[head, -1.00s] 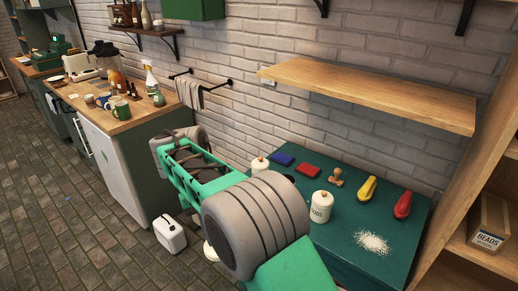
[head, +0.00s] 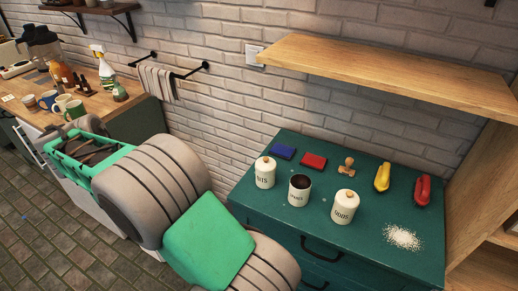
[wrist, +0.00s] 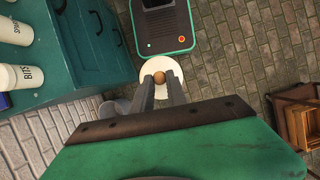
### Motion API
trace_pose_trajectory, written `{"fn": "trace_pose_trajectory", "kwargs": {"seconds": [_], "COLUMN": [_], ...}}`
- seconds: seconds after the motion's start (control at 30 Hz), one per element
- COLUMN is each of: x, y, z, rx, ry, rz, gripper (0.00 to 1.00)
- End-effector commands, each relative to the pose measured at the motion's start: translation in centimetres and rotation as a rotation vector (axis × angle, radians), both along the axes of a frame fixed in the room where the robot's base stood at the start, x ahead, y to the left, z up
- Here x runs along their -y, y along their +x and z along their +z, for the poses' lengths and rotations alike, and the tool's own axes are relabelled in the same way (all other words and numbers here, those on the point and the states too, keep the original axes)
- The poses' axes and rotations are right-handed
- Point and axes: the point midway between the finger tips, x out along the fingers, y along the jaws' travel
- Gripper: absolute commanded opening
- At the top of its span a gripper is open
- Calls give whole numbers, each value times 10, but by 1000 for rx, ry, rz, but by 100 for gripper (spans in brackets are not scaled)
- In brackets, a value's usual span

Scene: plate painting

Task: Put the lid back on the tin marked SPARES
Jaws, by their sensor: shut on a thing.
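The tin marked SPARES (head: 299,191) stands upright and open on the green cabinet top, its dark inside showing. It stands between the white lidded BITS tin (head: 265,173) and another white lidded tin (head: 344,207). In the wrist view, my gripper (wrist: 160,83) is shut on the wooden knob of a round cream lid (wrist: 149,65). The lid is over the floor area, clear of the cabinet. The SPARES tin (wrist: 14,29) and BITS tin (wrist: 18,77) show at the left there. My fingertips and the lid are not seen in the head view.
A wooden shelf (head: 390,75) overhangs behind.

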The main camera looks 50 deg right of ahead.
Motion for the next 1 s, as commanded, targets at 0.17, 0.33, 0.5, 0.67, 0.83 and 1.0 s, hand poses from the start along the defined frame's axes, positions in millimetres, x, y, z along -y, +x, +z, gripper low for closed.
{"fn": "trace_pose_trajectory", "kwargs": {"seconds": [0.17,0.33,0.5,0.67,0.83,1.0], "x": [30,58,90,133,190,262], "y": [1,0,-3,-12,-30,-68], "z": [-1,0,2,4,9,16], "rx": [-4,-3,-1,0,1,1], "ry": [-1,-1,-2,-1,-2,-2], "rz": [46,98,160,244,366,525], "gripper": [0,0,0,0,0,0]}}
